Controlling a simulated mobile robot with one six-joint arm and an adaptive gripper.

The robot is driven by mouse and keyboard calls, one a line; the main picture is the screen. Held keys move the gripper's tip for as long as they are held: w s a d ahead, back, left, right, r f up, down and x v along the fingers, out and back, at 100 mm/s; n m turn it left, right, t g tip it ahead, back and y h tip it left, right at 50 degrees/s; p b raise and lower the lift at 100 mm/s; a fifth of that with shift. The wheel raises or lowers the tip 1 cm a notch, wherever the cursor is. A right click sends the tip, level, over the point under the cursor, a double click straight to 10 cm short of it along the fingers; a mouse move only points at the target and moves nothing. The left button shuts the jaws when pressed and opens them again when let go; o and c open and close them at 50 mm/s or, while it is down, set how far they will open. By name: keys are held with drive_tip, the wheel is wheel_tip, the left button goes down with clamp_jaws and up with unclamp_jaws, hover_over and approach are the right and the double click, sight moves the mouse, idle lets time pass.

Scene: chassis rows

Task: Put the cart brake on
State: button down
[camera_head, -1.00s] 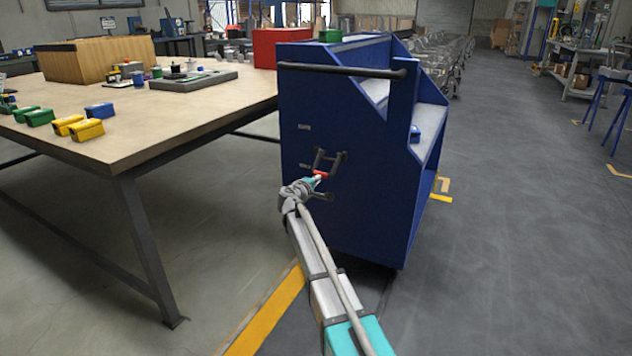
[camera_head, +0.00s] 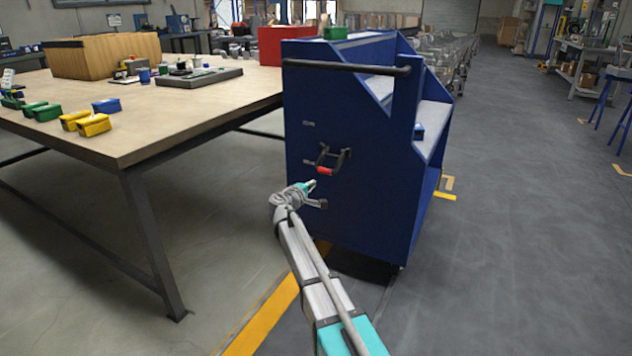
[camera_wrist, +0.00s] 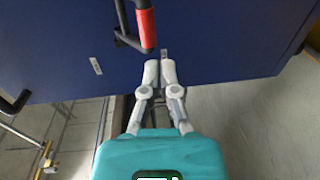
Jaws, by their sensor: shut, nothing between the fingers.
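The blue cart (camera_head: 365,205) stands beside the workbench, its flat end panel facing me. On that panel is a black U-shaped lever with a red grip (camera_head: 325,171), the grip hanging at the lower end near the lower of two small marker plates. The red grip also shows at the top of the wrist view (camera_wrist: 147,27). My gripper (camera_head: 313,184) is just below and in front of the lever, apart from it. In the wrist view my fingertips (camera_wrist: 160,66) are together and empty, just below the grip. Any brake at the wheels is hidden.
The workbench (camera_head: 160,125) with colored bins is on the left, its leg close to my arm. A black push handle (camera_head: 345,68) crosses the cart's top. Open floor (camera_head: 520,230) lies to the right.

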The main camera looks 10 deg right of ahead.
drive_tip(key=v, duration=0.7)
drive_tip(key=shift+f, duration=0.45)
drive_tip(key=s+d+f+m+g+y+p, duration=0.1)
drive_tip(key=s+d+f+m+g+p, duration=0.1)
drive_tip(key=s+d+m+g+p, duration=0.45)
drive_tip(key=s+d+f+m+g+y+p, duration=0.15)
drive_tip(key=s+d, duration=0.25)
drive_tip(key=s, duration=0.5)
drive_tip(key=s+a+r+m+g+y+p, duration=0.1)
drive_tip(key=s+g+y+p, duration=0.25)
drive_tip(key=s, duration=0.65)
drive_tip(key=s+a+r+m+g+y+p, duration=0.15)
drive_tip(key=s+y+p, duration=0.25)
drive_tip(key=s, duration=0.5)
wheel_tip(320, 180, up, 36)
drive_tip(key=p, duration=3.6)
drive_tip(key=shift+s+r+g, duration=0.15)
drive_tip(key=shift+s+g, duration=0.05)
drive_tip(key=shift+g, duration=0.1)
